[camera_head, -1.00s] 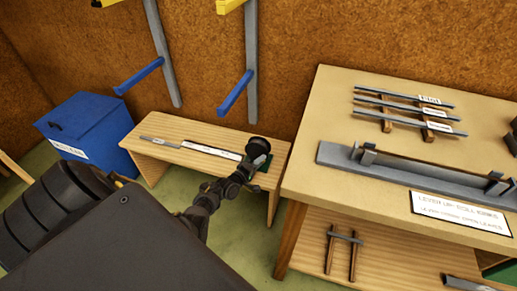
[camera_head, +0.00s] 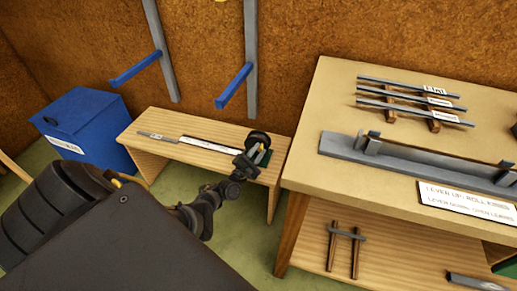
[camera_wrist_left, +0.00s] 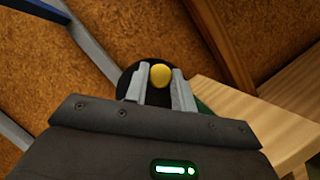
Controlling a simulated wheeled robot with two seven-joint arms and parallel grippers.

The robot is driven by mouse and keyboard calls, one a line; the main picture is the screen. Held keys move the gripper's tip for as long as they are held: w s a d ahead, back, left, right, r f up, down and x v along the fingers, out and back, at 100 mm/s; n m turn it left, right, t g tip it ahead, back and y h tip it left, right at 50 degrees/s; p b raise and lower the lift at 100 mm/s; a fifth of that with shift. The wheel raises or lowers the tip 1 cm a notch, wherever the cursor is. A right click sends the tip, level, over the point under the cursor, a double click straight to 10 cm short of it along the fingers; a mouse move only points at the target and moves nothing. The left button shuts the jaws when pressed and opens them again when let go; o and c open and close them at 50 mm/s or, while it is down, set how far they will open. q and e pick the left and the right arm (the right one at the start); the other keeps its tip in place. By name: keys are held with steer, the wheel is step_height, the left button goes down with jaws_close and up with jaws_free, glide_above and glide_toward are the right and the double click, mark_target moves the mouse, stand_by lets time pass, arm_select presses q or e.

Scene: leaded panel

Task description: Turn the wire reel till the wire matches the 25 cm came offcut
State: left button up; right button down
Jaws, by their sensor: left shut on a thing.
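The wire reel (camera_head: 258,139) is a dark disc on a green base (camera_head: 265,158) at the right end of a low wooden bench. My left gripper (camera_head: 249,158) is at its near side. In the left wrist view, the gripper (camera_wrist_left: 158,88) has its two pale fingers on either side of the reel's round yellow knob (camera_wrist_left: 159,75), shut on it. The black reel (camera_wrist_left: 128,80) shows behind. A grey strip, probably the came offcut (camera_head: 157,136), lies on the bench, left of a white marked strip (camera_head: 207,145). I cannot make out the wire. My right gripper is not in view.
The low bench (camera_head: 150,120) has bare top around the strips. A blue bin (camera_head: 85,125) stands to its left. A taller worktable (camera_head: 340,85) stands close on the right, with bars and a long grey fixture. Blue rack arms (camera_head: 234,86) stick out from the wall above.

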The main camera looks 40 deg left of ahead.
arm_select(q)
steer(key=n+y, duration=0.1)
steer(key=n, duration=0.3)
steer(key=a+n+y, duration=0.1)
steer(key=n, duration=0.1)
steer(key=shift+s+r+t+y+b, duration=0.1)
steer(key=shift+r+t+y+b, duration=0.2)
steer(key=shift+r+t+b, duration=0.1)
steer(key=n+y, duration=0.1)
steer(key=n, duration=0.2)
steer(key=a+n+y, duration=0.1)
steer(key=n+y, duration=0.1)
steer(key=shift+s+r+n, duration=0.15)
steer(key=shift+r+n, duration=0.05)
steer(key=shift+n, duration=0.2)
steer(key=shift+s+a+n+g+y, duration=0.15)
steer(key=shift+n+g+y, duration=0.15)
steer(key=shift+n+y, duration=0.6)
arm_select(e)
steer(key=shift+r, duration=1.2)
arm_select(q)
steer(key=shift+n, duration=0.5)
steer(key=o, duration=1)
steer(key=shift+h, duration=0.3)
